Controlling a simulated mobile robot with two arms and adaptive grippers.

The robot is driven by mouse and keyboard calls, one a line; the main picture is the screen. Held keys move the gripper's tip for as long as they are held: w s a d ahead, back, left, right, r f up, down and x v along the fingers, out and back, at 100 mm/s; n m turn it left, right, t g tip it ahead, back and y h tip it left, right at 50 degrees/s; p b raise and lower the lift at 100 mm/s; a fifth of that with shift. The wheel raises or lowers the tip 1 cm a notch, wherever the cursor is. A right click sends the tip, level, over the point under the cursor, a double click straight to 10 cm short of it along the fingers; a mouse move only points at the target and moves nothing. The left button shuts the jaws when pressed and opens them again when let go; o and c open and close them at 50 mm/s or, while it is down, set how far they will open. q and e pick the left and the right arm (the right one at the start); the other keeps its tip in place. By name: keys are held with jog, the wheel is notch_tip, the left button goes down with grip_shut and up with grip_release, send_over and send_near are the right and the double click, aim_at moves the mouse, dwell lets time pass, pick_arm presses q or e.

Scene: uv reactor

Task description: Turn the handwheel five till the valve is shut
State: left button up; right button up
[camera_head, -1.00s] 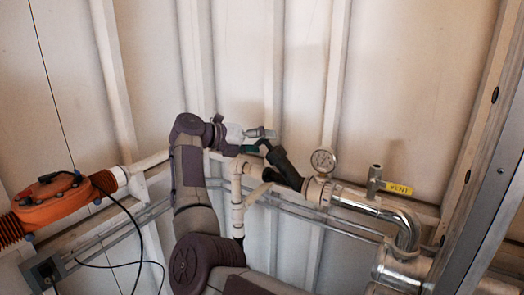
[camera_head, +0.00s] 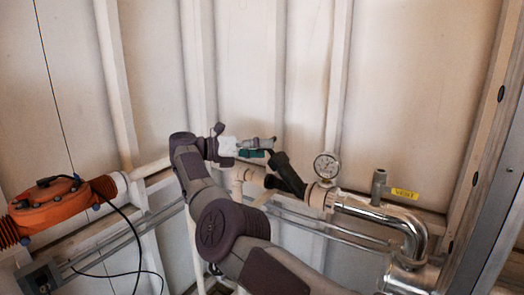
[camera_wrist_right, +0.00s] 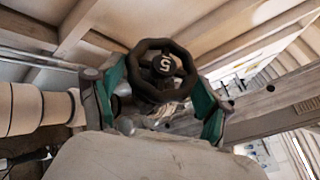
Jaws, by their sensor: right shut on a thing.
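The handwheel five (camera_wrist_right: 163,68) is a black lobed wheel with a white 5 on its hub. It fills the upper middle of the right wrist view. My right gripper (camera_wrist_right: 160,95) is shut on it, with its green-padded fingers on either side of the rim. In the head view my right gripper (camera_head: 262,148) is at the pipe run, close to the wall. A black part (camera_head: 288,175) sits just beyond its fingertips, and I cannot tell there where wheel and valve body meet. My left gripper is not in view.
A round pressure gauge (camera_head: 326,166) stands on the pipe right of the gripper. A silver pipe elbow (camera_head: 412,222) and a yellow VENT label (camera_head: 405,193) are farther right. An orange unit (camera_head: 48,205) with a black cable is at the left. The ribbed wall is close behind.

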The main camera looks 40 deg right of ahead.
dwell(0.4)
jog(key=o, duration=1.1)
